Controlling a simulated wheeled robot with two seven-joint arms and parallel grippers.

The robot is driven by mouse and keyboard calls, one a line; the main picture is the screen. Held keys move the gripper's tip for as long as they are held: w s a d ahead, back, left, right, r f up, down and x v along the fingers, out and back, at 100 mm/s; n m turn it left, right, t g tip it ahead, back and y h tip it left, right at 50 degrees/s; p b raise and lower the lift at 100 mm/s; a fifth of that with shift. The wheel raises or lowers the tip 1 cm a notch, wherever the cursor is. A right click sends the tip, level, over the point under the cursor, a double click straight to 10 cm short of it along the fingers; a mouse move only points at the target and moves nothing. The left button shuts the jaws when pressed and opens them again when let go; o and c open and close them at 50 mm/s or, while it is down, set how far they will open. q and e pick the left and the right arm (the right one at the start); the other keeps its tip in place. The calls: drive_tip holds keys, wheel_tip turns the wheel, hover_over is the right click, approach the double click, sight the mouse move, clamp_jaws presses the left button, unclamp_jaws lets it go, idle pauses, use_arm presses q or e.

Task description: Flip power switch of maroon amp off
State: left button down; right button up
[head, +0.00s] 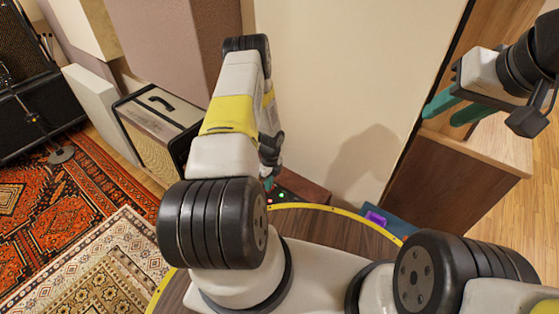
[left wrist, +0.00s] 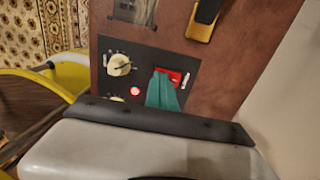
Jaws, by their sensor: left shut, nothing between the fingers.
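The maroon amp (left wrist: 230,60) fills much of the left wrist view, and its top shows low beside my left arm in the head view (head: 308,190). Its black panel (left wrist: 115,48) carries cream knobs (left wrist: 119,65), a lit red lamp (left wrist: 135,91) and a red power switch (left wrist: 174,74). My left gripper (left wrist: 165,73) is shut and empty, its teal fingertips at the switch and covering part of it. I cannot tell whether they touch it or which way it is set. My right gripper (head: 455,108) is open and empty, raised at the upper right.
A cream-fronted amp with a black handle (head: 160,103) stands left of my left arm. A wooden cabinet (head: 450,180) stands at the right, with a pale wall between. Patterned rugs (head: 80,215) cover the floor at the left.

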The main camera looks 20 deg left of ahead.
use_arm(q)
drive_tip(key=shift+s+a+f, duration=0.3)
drive_tip(key=shift+s+f, duration=0.2)
drive_tip(key=shift+s, duration=0.25)
drive_tip(key=shift+w+d+r, duration=0.15)
drive_tip(key=shift+w+d, duration=0.05)
drive_tip(key=shift+w, duration=0.65)
use_arm(e)
drive_tip(key=shift+s, duration=0.1)
